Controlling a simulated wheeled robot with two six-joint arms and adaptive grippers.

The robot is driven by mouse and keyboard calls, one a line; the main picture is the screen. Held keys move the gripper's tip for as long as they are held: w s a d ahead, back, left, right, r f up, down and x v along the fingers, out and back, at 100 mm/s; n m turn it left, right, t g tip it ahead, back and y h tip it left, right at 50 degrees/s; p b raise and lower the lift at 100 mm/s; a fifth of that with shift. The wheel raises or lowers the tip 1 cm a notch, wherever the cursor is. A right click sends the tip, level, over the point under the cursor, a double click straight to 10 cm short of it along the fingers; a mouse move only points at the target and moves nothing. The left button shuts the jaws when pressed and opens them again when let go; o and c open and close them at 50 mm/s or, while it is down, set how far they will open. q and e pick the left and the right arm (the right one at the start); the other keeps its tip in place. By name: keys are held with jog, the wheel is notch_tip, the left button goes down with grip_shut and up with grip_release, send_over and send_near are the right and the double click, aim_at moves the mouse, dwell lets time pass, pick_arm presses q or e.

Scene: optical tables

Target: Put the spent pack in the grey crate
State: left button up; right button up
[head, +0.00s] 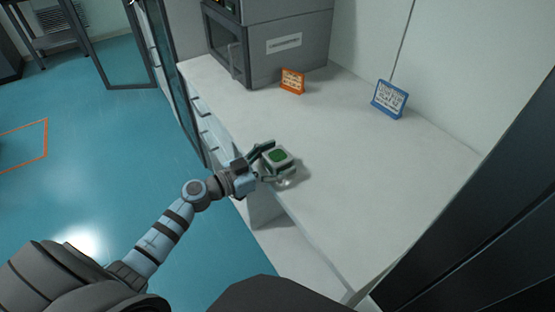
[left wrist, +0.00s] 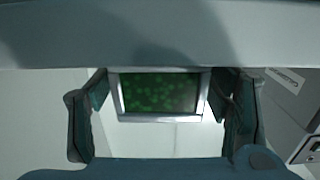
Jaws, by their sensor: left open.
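A small pale box with a green top (head: 278,157), which looks like the pack, is at the front edge of the white counter (head: 340,150). It also shows in the left wrist view as a silver-framed green panel (left wrist: 160,92). I cannot tell from its look whether it is spent. My left gripper (head: 269,163) reaches it from the left, with its fingers open on either side of the box. In the left wrist view, gaps show between the box and both fingers (left wrist: 165,112). No grey crate shows in either view. My right gripper is out of view.
A grey cabinet-like machine (head: 300,44) stands at the back of the counter. An orange sign (head: 292,82) and a blue sign (head: 389,99) stand on the counter. The counter's right part is clear.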

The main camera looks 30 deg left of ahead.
pick_arm(q)
jog(key=shift+r+p, duration=0.2)
jog(key=shift+p, duration=0.1)
jog(key=b+v, duration=0.1)
jog(key=v, duration=0.2)
jog(key=f+b+v, duration=0.1)
jog(key=v, duration=0.1)
jog(key=shift+b, duration=0.35)
jog(key=p, duration=0.5)
send_near(267, 166)
jog(key=shift+w+d+r, duration=0.3)
jog(key=shift+w+r, duration=0.05)
jog(key=shift+r, duration=0.15)
